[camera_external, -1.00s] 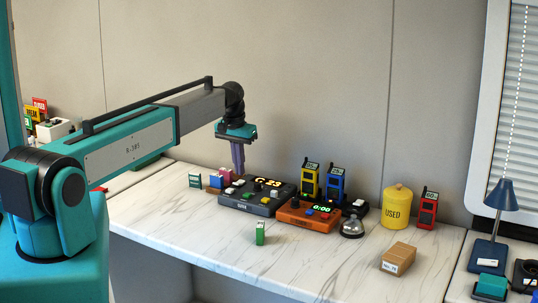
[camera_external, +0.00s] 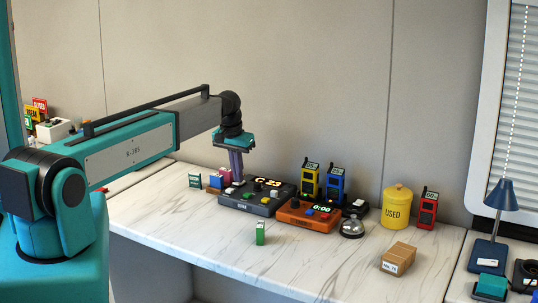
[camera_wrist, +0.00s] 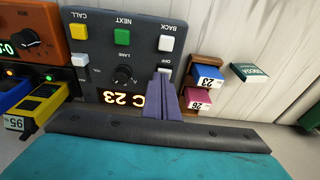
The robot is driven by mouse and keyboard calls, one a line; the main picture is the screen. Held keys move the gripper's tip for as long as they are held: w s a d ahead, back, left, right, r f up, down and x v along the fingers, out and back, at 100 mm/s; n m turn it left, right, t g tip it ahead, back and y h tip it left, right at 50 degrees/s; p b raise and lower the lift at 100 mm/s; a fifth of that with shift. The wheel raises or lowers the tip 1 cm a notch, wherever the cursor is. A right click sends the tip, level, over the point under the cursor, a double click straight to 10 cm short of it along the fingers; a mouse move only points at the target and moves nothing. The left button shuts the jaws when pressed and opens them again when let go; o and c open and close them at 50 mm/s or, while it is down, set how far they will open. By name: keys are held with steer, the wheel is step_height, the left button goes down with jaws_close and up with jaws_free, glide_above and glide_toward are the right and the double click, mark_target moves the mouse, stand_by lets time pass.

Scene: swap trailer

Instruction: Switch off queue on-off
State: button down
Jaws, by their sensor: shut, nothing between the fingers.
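The dark grey queue console (camera_external: 235,204) stands on the counter, its lit display (camera_external: 267,183) reading C 23. My gripper (camera_external: 238,178) is shut and empty, pointing down at the console's back left part. In the wrist view its purple fingertips (camera_wrist: 163,78) are right beside the OFF label and cover the spot under it. The on-off switch itself is hidden, and I cannot tell whether the fingers touch it.
An orange timer box (camera_external: 305,216) adjoins the console on the right. Yellow (camera_external: 309,181) and blue (camera_external: 334,186) handsets stand behind it. Blue and pink ticket blocks (camera_external: 217,180) sit close to the left of my gripper.

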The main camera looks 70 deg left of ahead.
steer(key=shift+s+d+f+b, duration=0.25)
steer(key=shift+f+b, duration=0.15)
steer(key=shift+b, duration=0.25)
steer(key=shift+w+a+r+t+y, duration=0.1)
steer(key=shift+r+t+y, duration=0.1)
steer(key=shift+t+y, duration=0.1)
steer(key=shift+w+a, duration=0.15)
steer(key=shift+w+a+r+p, duration=0.15)
steer(key=shift+w+a+p, duration=0.2)
steer(key=shift+w+a, duration=0.05)
steer(key=shift+r, duration=0.15)
